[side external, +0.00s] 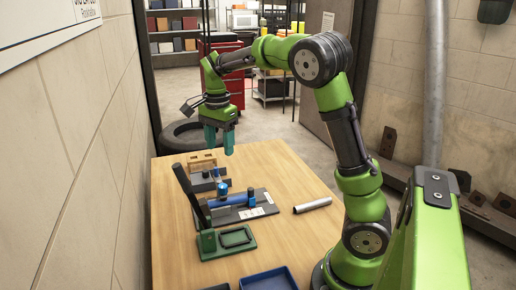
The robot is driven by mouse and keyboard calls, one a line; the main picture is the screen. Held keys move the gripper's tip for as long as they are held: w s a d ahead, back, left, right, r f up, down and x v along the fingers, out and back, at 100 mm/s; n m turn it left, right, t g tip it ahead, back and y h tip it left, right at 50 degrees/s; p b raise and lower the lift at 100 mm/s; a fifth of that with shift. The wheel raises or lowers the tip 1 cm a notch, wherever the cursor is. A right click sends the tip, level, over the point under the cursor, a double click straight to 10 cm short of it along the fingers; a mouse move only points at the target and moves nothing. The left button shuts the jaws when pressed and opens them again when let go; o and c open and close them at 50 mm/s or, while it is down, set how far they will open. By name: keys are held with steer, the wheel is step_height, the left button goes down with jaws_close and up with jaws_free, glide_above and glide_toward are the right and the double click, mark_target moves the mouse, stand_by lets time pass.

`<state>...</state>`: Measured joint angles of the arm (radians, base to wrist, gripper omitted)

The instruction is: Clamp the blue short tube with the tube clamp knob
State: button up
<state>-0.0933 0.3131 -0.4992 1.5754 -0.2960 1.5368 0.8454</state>
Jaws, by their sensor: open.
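The blue short tube (232,200) lies in a dark fixture plate (262,211) on the wooden table. A small upright blue part (222,188), which may be the tube clamp knob, stands at the left end of the tube. My gripper (220,150) points down with its teal fingers apart and empty. It hangs above the table's far part, behind and above the fixture, touching nothing. The fine detail of the clamp is too small to tell.
A silver tube (312,205) lies right of the fixture. A green stand (228,242) with a dark upright lever stands in front. A wooden block (202,160) sits behind, and a blue tray (268,280) at the front edge. The table's right far side is clear.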

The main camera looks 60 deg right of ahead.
step_height(320, 180, up, 4)
stand_by(0.5)
steer(key=s+a+f+n+t+y, duration=0.1)
steer(key=s+a+n+t, duration=0.6)
steer(key=s+a+n, duration=0.8)
steer(key=shift+s+a+n+y, duration=0.4)
steer(key=shift+s+y, duration=0.1)
steer(key=shift+s, duration=0.2)
stand_by(0.4)
